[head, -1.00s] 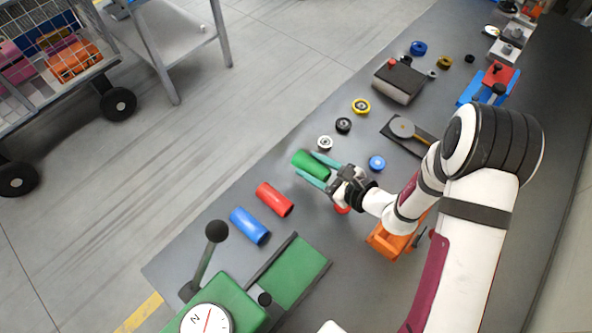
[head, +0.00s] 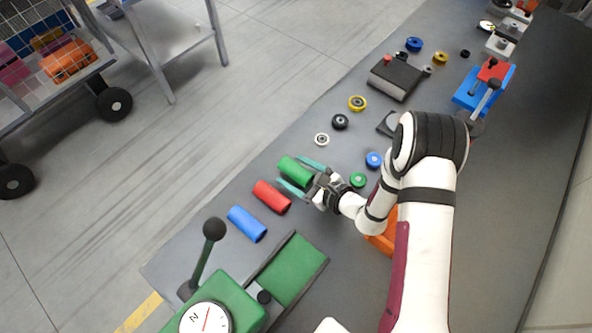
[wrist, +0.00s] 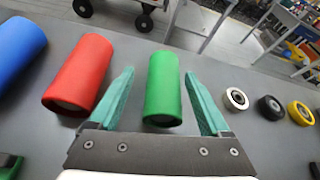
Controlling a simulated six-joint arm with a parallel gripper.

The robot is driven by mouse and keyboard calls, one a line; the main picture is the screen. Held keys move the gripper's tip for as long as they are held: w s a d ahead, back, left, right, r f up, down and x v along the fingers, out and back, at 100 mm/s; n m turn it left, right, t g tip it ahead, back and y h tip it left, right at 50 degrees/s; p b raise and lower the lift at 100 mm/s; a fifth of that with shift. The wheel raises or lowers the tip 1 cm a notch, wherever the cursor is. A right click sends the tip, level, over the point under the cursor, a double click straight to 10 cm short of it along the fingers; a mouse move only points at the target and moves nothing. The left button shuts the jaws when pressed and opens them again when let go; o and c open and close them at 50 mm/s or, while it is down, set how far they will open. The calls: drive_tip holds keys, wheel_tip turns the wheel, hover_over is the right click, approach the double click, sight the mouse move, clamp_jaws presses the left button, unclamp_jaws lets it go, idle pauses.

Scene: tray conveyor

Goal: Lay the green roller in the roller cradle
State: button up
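The green roller (head: 296,171) lies on the grey table beside the red roller. In the wrist view the green roller (wrist: 163,88) sits between the two teal fingers of my gripper (wrist: 159,74). The fingers are apart, with a gap at the left and a very small one at the right; contact there is unclear. In the head view my gripper (head: 291,170) reaches around the roller from the right. I cannot pick out the roller cradle for certain; an orange fixture (head: 380,244) is partly hidden by my arm.
The red roller (head: 271,196) and blue roller (head: 246,223) lie to the left. A green machine (head: 235,300) with a dial and a lever, and a green bed (head: 290,265), stand in front. White (head: 321,139), black (head: 340,121) and yellow (head: 357,103) wheels lie behind.

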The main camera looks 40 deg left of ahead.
idle(0.3)
drive_tip(key=v, duration=1)
drive_tip(key=w+v, duration=0.1)
drive_tip(key=v, duration=0.5)
drive_tip(key=s+d+r+n+g+h, duration=0.25)
drive_tip(key=s+r+n+g, duration=0.35)
drive_tip(key=r, duration=0.6)
drive_tip(key=s+d+r+n+t+h, duration=0.2)
drive_tip(key=s+d+h, duration=0.2)
drive_tip(key=d, duration=0.4)
drive_tip(key=s+d+r+n+t+h, duration=0.1)
drive_tip(key=s+d+h, duration=0.3)
drive_tip(key=d, duration=0.4)
drive_tip(key=shift+s+r+n+t+h, duration=0.4)
drive_tip(key=shift+n+t+h, duration=0.25)
drive_tip(key=shift+n+t, duration=0.2)
drive_tip(key=shift+o, duration=0.3)
drive_tip(key=shift+w, duration=0.1)
